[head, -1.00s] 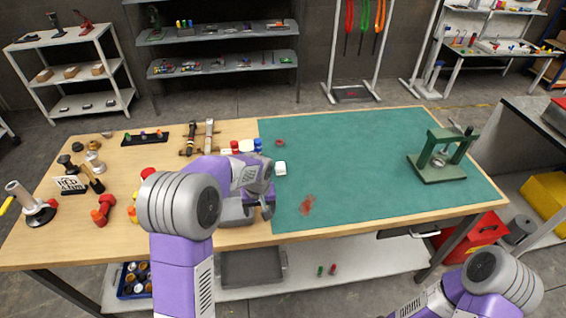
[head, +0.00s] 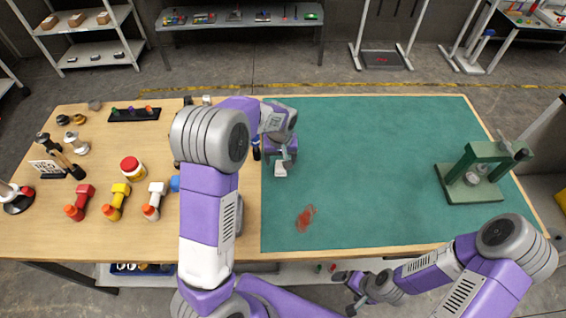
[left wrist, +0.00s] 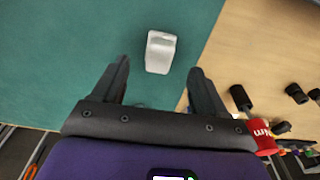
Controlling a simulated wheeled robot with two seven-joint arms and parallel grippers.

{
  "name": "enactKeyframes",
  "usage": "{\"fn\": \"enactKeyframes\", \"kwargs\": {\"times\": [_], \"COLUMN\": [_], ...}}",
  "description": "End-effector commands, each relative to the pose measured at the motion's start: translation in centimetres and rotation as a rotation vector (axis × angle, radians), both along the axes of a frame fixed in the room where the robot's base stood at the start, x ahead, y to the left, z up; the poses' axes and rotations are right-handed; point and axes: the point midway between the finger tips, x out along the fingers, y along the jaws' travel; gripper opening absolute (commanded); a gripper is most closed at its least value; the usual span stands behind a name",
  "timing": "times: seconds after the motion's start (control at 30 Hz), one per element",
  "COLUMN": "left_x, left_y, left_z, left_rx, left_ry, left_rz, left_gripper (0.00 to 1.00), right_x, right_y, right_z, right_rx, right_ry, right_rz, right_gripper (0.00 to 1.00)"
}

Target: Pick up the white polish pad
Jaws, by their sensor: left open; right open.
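The white polish pad (head: 280,170) lies on the green mat near its left edge, partly covered by my left gripper in the head view. In the left wrist view the white pad (left wrist: 160,51) lies flat on the mat, ahead of and between the two open fingers, apart from both. My left gripper (head: 284,160) is open and empty, over the pad; its fingers (left wrist: 157,84) show in the wrist view. My right gripper (head: 352,292) is open and empty, low in front of the table's front edge.
The green mat (head: 380,150) is mostly clear, with a red smear (head: 306,218) on it. A green press (head: 475,172) stands at the right. Several bottles, such as the yellow one (head: 118,197), and a red-lidded jar (head: 132,168) stand on the wooden left part.

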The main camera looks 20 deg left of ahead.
Motion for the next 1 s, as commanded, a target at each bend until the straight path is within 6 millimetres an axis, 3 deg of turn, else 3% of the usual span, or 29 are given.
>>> {"fn": "enactKeyframes", "kwargs": {"times": [0.4,0.67,1.0], "left_x": [0.8,0.9,0.9], "left_y": [0.3,0.3,0.3], "left_z": [-5.1,-5.4,-5.4], "left_rx": [0.0,0.0,0.0], "left_ry": [0.001,-0.001,-0.001], "left_rz": [0.0,0.0,0.0], "left_gripper": [0.73,0.71,0.19], "right_x": [0.1,0.1,0.1], "right_y": [0.0,0.0,0.0], "right_z": [-0.8,-0.8,-0.8], "right_rx": [0.0,0.0,0.0], "right_ry": [-0.001,-0.002,-0.001], "right_rz": [0.0,-0.001,0.0], "right_gripper": [0.94,0.94,0.94]}}
